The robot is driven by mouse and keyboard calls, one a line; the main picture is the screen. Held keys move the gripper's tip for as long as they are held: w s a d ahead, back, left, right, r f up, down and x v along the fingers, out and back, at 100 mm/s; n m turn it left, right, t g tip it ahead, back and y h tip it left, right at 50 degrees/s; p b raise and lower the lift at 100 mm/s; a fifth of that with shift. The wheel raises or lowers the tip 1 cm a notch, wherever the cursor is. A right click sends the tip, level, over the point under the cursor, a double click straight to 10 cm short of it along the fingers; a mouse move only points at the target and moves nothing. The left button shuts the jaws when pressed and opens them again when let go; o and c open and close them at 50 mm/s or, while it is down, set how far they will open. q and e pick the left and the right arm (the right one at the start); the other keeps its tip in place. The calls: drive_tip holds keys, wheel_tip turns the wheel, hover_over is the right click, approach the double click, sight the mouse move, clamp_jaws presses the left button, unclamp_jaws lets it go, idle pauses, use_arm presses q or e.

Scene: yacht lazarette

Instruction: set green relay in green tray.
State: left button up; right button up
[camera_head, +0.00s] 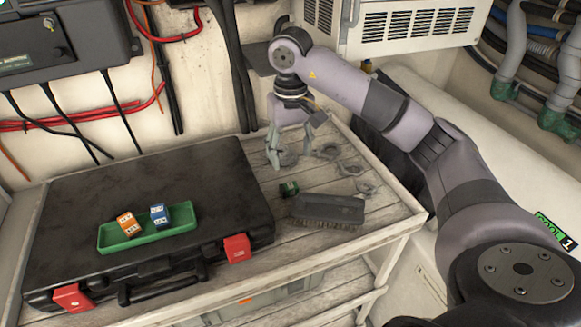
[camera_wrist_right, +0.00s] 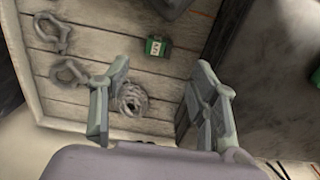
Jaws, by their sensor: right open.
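The green relay (camera_head: 289,188) is a small block on the wooden bench top, between the black case and a dark brush. It also shows in the right wrist view (camera_wrist_right: 155,47), ahead of the fingers. The green tray (camera_head: 148,237) lies on the black case and holds an orange relay (camera_head: 129,224) and a blue relay (camera_head: 159,215). My right gripper (camera_head: 290,160) is open and empty, pointing down above the bench behind the green relay. In the right wrist view its two fingers (camera_wrist_right: 157,108) are spread apart. My left gripper is not in view.
The black case (camera_head: 95,200) with red latches fills the bench's left side. The dark brush (camera_head: 328,209) lies right of the green relay. A raised wooden rim (camera_head: 385,165) edges the bench's right side.

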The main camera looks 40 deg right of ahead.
drive_tip(key=shift+w+r+m, duration=0.1)
drive_tip(key=shift+r+m, duration=0.5)
drive_tip(key=shift+m, duration=0.1)
drive_tip(key=shift+c, duration=1.2)
drive_tip(key=shift+r+m+p, duration=0.35)
drive_tip(key=shift+m, duration=0.65)
drive_tip(key=shift+c, duration=0.7)
drive_tip(key=m, duration=0.2)
drive_tip(key=r+m, duration=0.1)
drive_tip(key=m, duration=0.2)
drive_tip(key=r+m+p, duration=0.1)
drive_tip(key=m, duration=0.1)
drive_tip(key=shift+w+d+r+m, duration=0.2)
drive_tip(key=shift+w+r+m, duration=0.05)
drive_tip(key=shift+m, duration=0.15)
drive_tip(key=shift+c, duration=0.3)
drive_tip(key=m+p, duration=0.2)
drive_tip(key=m, duration=0.5)
hover_over(289, 186)
drive_tip(key=f, duration=1)
drive_tip(key=shift+d+f, duration=0.2)
drive_tip(key=shift+d, duration=0.05)
drive_tip(key=f+p, duration=0.1)
drive_tip(key=f, duration=0.1)
drive_tip(key=f+p, duration=0.1)
drive_tip(key=f, duration=0.1)
drive_tip(key=shift+a+p, duration=0.25)
drive_tip(key=shift+p, duration=0.05)
drive_tip(key=shift+f, duration=0.7)
